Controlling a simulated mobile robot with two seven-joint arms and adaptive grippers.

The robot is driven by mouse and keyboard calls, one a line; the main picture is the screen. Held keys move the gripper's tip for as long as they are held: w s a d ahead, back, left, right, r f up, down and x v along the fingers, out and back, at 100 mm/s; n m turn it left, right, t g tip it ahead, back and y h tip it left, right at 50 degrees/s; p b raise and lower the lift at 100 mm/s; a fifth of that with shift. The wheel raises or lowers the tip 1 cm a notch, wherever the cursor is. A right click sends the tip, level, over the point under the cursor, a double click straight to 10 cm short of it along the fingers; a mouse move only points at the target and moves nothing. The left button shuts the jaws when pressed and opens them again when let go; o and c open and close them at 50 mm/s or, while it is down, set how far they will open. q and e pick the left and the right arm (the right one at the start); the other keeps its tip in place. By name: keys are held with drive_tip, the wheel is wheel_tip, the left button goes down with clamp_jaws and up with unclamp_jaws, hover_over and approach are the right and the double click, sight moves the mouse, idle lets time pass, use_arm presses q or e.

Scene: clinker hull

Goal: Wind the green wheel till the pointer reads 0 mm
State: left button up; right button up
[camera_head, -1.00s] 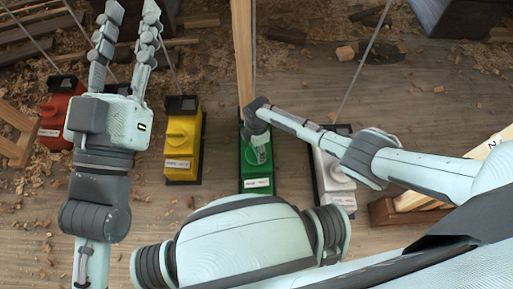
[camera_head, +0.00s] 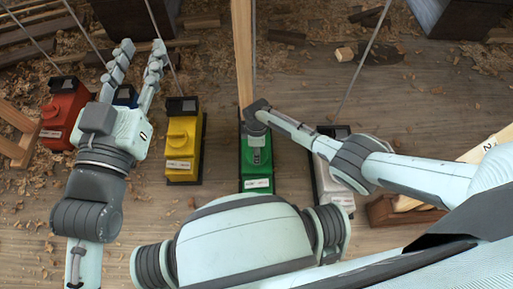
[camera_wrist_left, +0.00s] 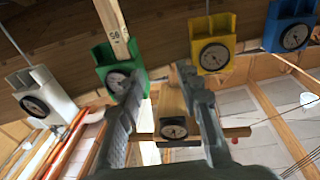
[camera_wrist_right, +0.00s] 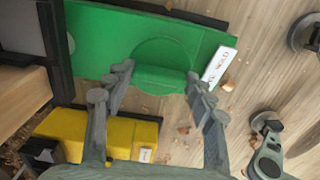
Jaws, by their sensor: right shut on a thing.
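In the left wrist view, the green box (camera_wrist_left: 105,55) shows a round dial (camera_wrist_left: 118,80), partly behind a finger. Its pointer is too small to read.
A yellow box (camera_head: 183,135) and a red box (camera_head: 64,110) stand left of the green one, a white box (camera_head: 326,185) to its right. A wooden post (camera_head: 242,55) rises behind the green box. Cords run up from the boxes. Wood shavings litter the floor.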

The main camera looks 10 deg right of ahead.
drive_tip(key=m+p, duration=0.1)
drive_tip(key=m, duration=0.4)
drive_tip(key=shift+a, duration=0.1)
use_arm(q)
drive_tip(key=a+f+g+y, duration=0.2)
drive_tip(key=a+f+g, duration=0.1)
drive_tip(key=f, duration=0.4)
drive_tip(key=shift+a+f+g, duration=0.35)
drive_tip(key=shift+a+g, duration=0.05)
drive_tip(key=shift+a, duration=0.05)
use_arm(e)
drive_tip(key=shift+m, duration=1.3)
use_arm(q)
drive_tip(key=shift+s+f+y, duration=0.1)
drive_tip(key=shift+y, duration=0.2)
use_arm(e)
drive_tip(key=o, duration=1.2)
drive_tip(key=shift+c, duration=0.2)
wheel_tip(320, 180, up, 12)
